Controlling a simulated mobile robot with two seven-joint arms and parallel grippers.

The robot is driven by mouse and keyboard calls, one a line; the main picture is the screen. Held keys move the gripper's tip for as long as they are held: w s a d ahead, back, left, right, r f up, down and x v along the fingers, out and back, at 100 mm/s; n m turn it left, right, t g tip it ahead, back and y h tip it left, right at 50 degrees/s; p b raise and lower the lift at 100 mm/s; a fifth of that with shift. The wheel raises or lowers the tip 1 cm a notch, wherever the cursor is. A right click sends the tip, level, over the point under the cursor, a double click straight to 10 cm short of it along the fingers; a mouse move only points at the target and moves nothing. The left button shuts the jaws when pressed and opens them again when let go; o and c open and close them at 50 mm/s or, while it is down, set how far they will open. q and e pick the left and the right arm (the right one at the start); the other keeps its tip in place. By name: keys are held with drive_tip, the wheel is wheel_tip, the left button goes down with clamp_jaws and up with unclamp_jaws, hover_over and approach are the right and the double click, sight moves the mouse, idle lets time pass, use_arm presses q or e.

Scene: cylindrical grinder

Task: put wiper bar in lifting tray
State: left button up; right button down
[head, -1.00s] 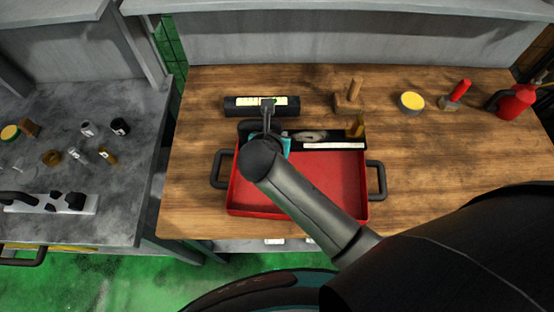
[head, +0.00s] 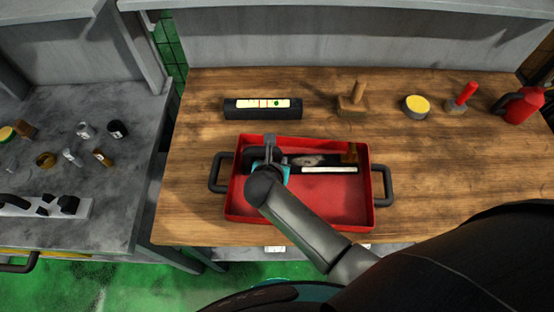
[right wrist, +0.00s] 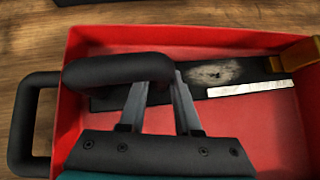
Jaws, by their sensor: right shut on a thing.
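The wiper bar (head: 310,160) is a dark bar with a worn grey patch, a pale strip along its near edge, a brass-coloured block at its right end and a black loop handle at its left. My right gripper (head: 268,152) is shut on that handle; it also shows in the right wrist view (right wrist: 160,98). The red lifting tray (head: 330,205) has a black handle at each side. The bar is inside the tray's outline, along its back wall. I cannot tell whether it touches the tray floor. My left gripper is not in view.
Behind the tray are a black level-like block (head: 262,108), a wooden-handled block (head: 353,104), a yellow-topped tin (head: 416,107), a red-handled tool (head: 461,98) and a red can (head: 520,105). A grey bench (head: 90,180) with small parts stands left. The wooden table right of the tray is clear.

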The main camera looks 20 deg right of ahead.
drive_tip(key=shift+w+r, duration=0.1)
drive_tip(key=c, duration=1.1)
unclamp_jaws()
drive_tip(key=shift+f, duration=0.2)
drive_tip(key=o, duration=0.5)
drive_tip(key=p+v, duration=0.3)
drive_tip(key=v, duration=0.9)
drive_tip(key=shift+r, duration=0.15)
